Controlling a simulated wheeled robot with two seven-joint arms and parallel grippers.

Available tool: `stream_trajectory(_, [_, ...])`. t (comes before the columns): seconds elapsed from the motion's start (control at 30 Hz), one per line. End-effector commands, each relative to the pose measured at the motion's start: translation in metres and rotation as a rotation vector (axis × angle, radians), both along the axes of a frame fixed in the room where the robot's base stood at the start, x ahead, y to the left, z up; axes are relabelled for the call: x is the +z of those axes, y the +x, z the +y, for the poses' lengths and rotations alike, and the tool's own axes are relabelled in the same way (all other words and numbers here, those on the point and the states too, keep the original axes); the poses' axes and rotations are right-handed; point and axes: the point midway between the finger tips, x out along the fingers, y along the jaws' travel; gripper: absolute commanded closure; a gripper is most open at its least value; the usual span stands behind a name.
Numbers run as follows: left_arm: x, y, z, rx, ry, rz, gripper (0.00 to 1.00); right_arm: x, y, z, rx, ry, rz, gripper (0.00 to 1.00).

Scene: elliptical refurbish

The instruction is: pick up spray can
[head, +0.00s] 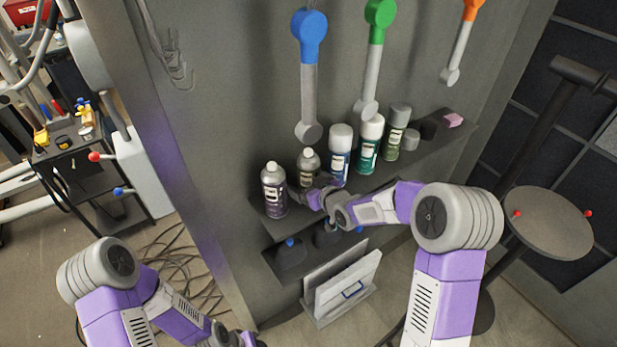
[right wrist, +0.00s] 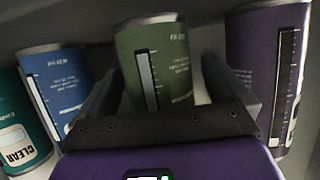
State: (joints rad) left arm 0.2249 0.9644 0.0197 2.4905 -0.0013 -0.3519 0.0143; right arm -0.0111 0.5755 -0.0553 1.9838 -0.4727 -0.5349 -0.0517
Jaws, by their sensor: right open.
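Several spray cans stand upright in a row on the dark wall shelf (head: 434,143). They include a purple can (head: 273,192), an olive-green can (head: 308,166), a blue can (head: 340,158) and a green can (head: 369,146). My right gripper (head: 311,194) is at the shelf in front of the olive-green can. In the right wrist view its open fingers stand on either side of the olive-green can (right wrist: 155,62), with no clear contact. My left gripper (head: 243,339) is low at the bottom edge, mostly hidden or cut off, away from the cans.
In the right wrist view the blue can (right wrist: 58,85) is close left of the fingers and the purple can (right wrist: 268,65) close right. Another olive can (head: 394,135) and a pink block (head: 453,120) are farther along. A round stool-like disc (head: 550,222) stands right.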

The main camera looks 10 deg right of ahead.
Motion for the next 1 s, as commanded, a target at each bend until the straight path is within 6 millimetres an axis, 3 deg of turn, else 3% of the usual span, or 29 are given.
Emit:
stream_trajectory(0.17, [0.0000,-0.0001,0.0000,0.000,0.000,0.000,0.57,-0.0003,0.0001,-0.0002,0.000,0.001,0.000,0.01])
stream_trajectory(0.57, [0.0000,-0.0001,0.0000,0.000,0.000,0.000,0.57,-0.0002,-0.0002,-0.0002,0.000,0.001,0.000,0.61])
stream_trajectory(1.0, [-0.0024,-0.0001,-0.0001,0.000,0.000,0.000,0.57,0.0070,-0.0023,-0.0014,-0.001,0.002,-0.004,0.63])
